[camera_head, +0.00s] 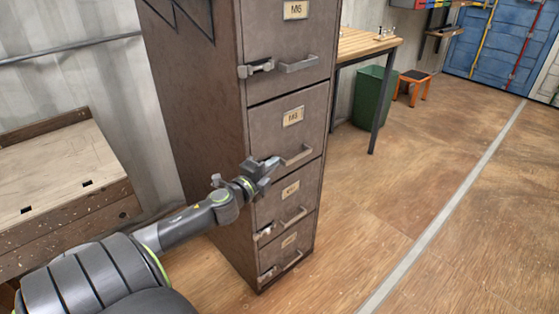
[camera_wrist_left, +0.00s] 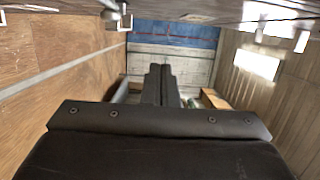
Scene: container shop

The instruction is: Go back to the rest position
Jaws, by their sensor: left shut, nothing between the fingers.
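My left arm comes in from the lower left of the head view. Its gripper (camera_head: 268,165) is shut and empty, in front of the tall brown filing cabinet (camera_head: 200,110) by the lower edge of the drawer labelled M3 (camera_head: 285,125). I cannot tell whether it touches the cabinet. It hides part of the front near that drawer's handle (camera_head: 297,156). The drawers look closed. In the left wrist view the two dark fingers (camera_wrist_left: 161,85) lie together with nothing between them. My right gripper is not in view.
A wooden box-like bench (camera_head: 60,175) stands left of the cabinet. Behind it on the right are a wooden table (camera_head: 365,42), a green bin (camera_head: 372,95) and an orange step stool (camera_head: 414,80). The wooden floor (camera_head: 430,190) on the right is clear.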

